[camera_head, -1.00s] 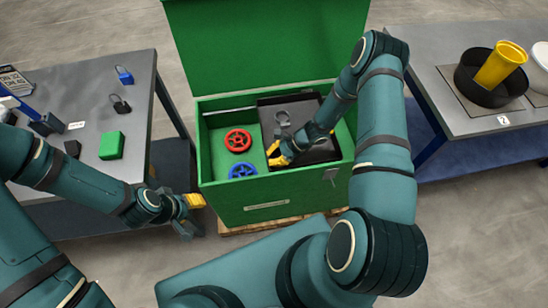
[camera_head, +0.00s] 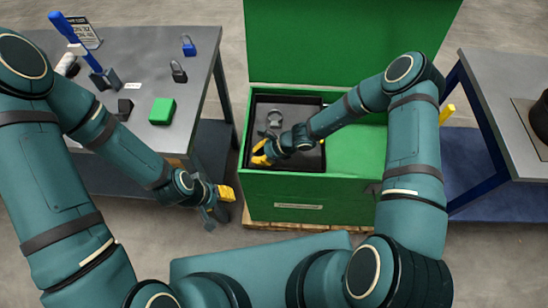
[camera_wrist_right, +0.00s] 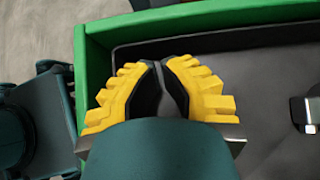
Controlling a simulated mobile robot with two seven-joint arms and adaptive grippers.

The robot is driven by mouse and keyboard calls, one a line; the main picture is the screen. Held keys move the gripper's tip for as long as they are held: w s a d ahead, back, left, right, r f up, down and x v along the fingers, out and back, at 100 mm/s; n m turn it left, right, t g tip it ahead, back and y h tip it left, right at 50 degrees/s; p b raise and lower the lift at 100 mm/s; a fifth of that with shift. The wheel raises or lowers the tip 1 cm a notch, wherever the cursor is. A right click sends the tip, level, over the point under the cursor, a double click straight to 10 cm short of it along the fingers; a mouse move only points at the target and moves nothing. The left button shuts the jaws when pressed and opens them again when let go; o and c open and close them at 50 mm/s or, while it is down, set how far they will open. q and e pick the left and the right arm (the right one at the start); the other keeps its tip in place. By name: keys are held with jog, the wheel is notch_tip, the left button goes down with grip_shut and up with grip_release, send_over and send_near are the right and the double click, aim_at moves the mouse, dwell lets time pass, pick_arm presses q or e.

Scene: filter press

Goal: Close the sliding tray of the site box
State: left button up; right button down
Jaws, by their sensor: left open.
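The green site box (camera_head: 300,205) stands open in front of me with its lid (camera_head: 350,45) up. The black sliding tray (camera_head: 290,99) lies in the left part of the box, close to the left wall. A grey ring-shaped metal item (camera_head: 275,120) lies in it. My right gripper (camera_head: 262,153) reaches down into the tray near its left front side. In the right wrist view its yellow fingers (camera_wrist_right: 160,75) are together, with no held thing visible. My left gripper (camera_head: 220,203) is open and empty, left of and outside the box.
The left table (camera_head: 140,60) holds a green block (camera_head: 162,111), padlocks (camera_head: 178,70) and a blue-handled tool (camera_head: 75,40). The right table (camera_head: 500,95) has a dark pan (camera_head: 540,122) at the picture's edge. Green interior shows right of the tray (camera_head: 355,152).

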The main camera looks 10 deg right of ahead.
pick_arm(q)
jog(key=shift+w+f, duration=0.1)
jog(key=shift+f, duration=0.2)
pick_arm(e)
jog(key=shift+w+a, duration=0.25)
jog(key=shift+a, duration=0.8)
jog(key=d, duration=0.3)
jog(key=s+d, duration=0.1)
jog(key=shift+d+r, duration=0.3)
jog(key=shift+r, duration=0.05)
pick_arm(q)
jog(key=shift+d+r+p, duration=0.35)
jog(key=shift+r+p, duration=0.2)
jog(key=shift+r, duration=0.1)
jog(key=shift+d+r+p, duration=0.3)
jog(key=shift+r+p, duration=0.2)
jog(key=shift+r, duration=0.1)
pick_arm(e)
jog(key=v, duration=0.9)
jog(key=shift+s, duration=0.1)
